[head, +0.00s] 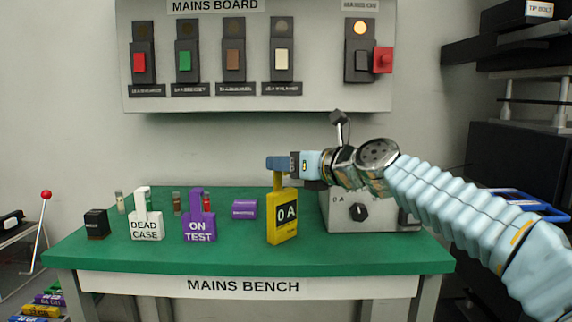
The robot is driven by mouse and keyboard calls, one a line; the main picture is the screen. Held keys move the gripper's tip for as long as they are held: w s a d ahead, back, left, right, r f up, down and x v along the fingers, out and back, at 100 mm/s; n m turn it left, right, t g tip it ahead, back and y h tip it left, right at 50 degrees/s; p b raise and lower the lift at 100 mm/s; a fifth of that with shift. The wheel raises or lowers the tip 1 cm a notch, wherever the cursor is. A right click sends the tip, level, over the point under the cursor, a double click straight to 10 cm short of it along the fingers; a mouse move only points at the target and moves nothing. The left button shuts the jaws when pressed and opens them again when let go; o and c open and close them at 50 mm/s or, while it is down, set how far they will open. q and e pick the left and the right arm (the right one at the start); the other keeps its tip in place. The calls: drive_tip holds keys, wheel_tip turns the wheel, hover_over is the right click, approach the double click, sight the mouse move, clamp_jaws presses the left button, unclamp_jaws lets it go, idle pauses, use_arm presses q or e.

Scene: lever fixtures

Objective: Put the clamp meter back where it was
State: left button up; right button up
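The yellow clamp meter (283,218) stands upright at the right part of the green bench top, its dark display reading "0 A". My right gripper (278,164) reaches in from the right and its fingers are at the top of the meter's narrow neck, apparently shut on it. The fingers hide the neck's top end. I cannot tell whether the meter's base touches the bench or is slightly above it. My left gripper is not in view.
On the mains bench (240,260) stand a black block (96,223), a white "DEAD CASE" tag (146,226), a purple "ON TEST" tag (199,227) and a small purple block (243,209). A grey box with a knob (355,215) is close right of the meter. The mains board (310,70) hangs above.

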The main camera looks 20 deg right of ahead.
drive_tip(key=shift+o, duration=0.9)
drive_tip(key=shift+r, duration=0.1)
drive_tip(key=shift+d+r, duration=0.1)
drive_tip(key=b+v, duration=0.2)
drive_tip(key=v, duration=1)
